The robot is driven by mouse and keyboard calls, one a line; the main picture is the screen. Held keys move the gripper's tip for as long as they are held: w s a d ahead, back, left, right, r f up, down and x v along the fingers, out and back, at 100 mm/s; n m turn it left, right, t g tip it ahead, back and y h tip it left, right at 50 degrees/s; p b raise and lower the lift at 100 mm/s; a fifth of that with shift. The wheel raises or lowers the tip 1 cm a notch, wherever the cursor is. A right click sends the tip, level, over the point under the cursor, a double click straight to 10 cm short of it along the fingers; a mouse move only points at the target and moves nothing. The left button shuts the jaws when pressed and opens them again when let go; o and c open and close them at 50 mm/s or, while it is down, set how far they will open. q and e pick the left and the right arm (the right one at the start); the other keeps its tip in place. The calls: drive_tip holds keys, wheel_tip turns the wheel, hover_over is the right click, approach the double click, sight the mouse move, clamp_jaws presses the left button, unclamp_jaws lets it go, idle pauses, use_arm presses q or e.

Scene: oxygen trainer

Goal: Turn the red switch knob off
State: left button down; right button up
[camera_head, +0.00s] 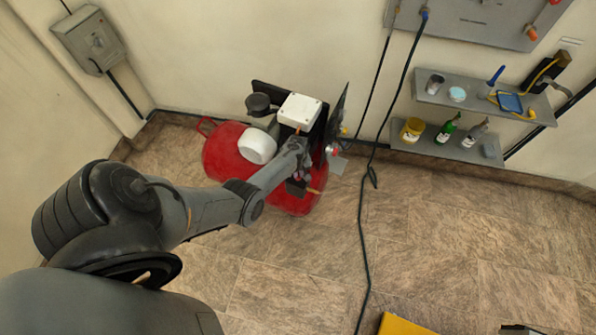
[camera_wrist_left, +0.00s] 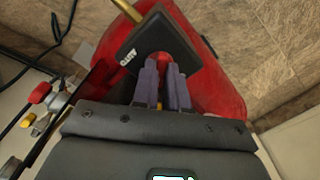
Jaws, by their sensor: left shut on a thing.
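The red switch knob (camera_wrist_left: 160,62) sits on a black switch box (camera_wrist_left: 178,45) marked "AUTO" on the red compressor tank (camera_head: 225,150). My left gripper (camera_wrist_left: 162,72) has its two fingers on either side of the knob and is shut on it. The fingers hide much of the knob, so its exact turn angle cannot be told. In the head view my left gripper (camera_head: 300,180) is at the compressor's front, where the arm hides the knob. My right gripper is not seen.
A white box (camera_head: 299,111) and a white round part (camera_head: 257,146) sit on top of the compressor. A dark cable (camera_head: 363,240) hangs to the floor on its right. Wall shelves (camera_head: 455,150) with bottles stand further right. The middle floor is mostly clear.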

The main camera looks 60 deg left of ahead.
use_arm(q)
drive_tip(key=n, duration=0.3)
drive_tip(key=shift+d, duration=0.1)
drive_tip(key=n, duration=0.2)
drive_tip(key=shift+n, duration=0.3)
drive_tip(key=n, duration=0.4)
drive_tip(key=shift+n+b, duration=0.3)
drive_tip(key=shift+n, duration=0.4)
drive_tip(key=c, duration=1.2)
unclamp_jaws()
drive_tip(key=shift+o, duration=0.2)
drive_tip(key=shift+r, duration=0.1)
